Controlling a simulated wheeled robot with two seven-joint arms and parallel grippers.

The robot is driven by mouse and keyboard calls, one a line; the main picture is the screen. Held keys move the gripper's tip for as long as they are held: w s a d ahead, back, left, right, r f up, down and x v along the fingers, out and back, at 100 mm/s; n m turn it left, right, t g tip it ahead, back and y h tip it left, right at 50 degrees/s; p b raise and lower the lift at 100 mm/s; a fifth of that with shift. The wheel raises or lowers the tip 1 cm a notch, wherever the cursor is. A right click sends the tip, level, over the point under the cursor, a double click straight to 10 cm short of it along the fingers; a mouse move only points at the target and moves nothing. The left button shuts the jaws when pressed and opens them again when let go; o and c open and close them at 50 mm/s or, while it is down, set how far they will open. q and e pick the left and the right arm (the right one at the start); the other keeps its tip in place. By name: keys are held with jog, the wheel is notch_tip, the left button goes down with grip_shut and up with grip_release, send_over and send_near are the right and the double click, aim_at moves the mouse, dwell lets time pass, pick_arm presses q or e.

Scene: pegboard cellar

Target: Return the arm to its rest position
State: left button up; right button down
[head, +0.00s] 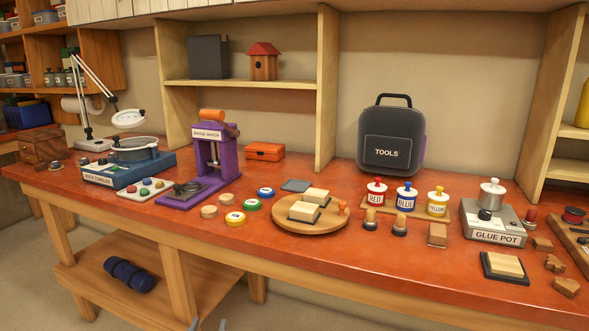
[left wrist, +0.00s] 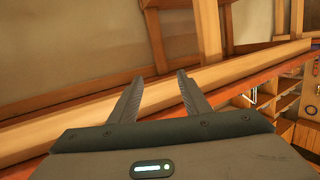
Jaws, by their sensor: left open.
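My left gripper (head: 208,325) barely shows at the bottom edge of the head view, where only its fingertips are visible, low in front of the workbench (head: 330,254). In the left wrist view my left gripper (left wrist: 158,88) has its two fingers apart, with nothing between them. Behind the fingers are wooden beams (left wrist: 150,106) and a plain wall. The rest of my left arm is out of the head view. My right gripper is in neither view.
The bench holds a badge maker (head: 213,157), a rock tumbler (head: 128,166), a round wooden tray (head: 312,228), a tools case (head: 391,138) and a glue pot (head: 491,217). A blue roll (head: 132,274) lies on the lower shelf (head: 82,279). Floor in front of the bench is clear.

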pick_arm(q)
jog(key=s+f+g+b, duration=0.1)
jog(key=s+f+g, duration=0.5)
jog(key=s+f, duration=1.15)
jog(key=s+f+m+g+h, duration=0.1)
jog(key=s+f+g, duration=0.25)
jog(key=s, duration=0.55)
jog(key=s+f+m+g+h, duration=0.1)
jog(key=s+f+g, duration=0.1)
jog(key=s+f, duration=0.5)
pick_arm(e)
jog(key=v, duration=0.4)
pick_arm(q)
notch_tip(320, 180, down, 14)
jog(key=s+d+p, duration=0.1)
jog(key=s+p, duration=0.1)
jog(key=p, duration=1)
jog(key=shift+s+t, duration=0.15)
jog(key=shift+t, duration=0.3)
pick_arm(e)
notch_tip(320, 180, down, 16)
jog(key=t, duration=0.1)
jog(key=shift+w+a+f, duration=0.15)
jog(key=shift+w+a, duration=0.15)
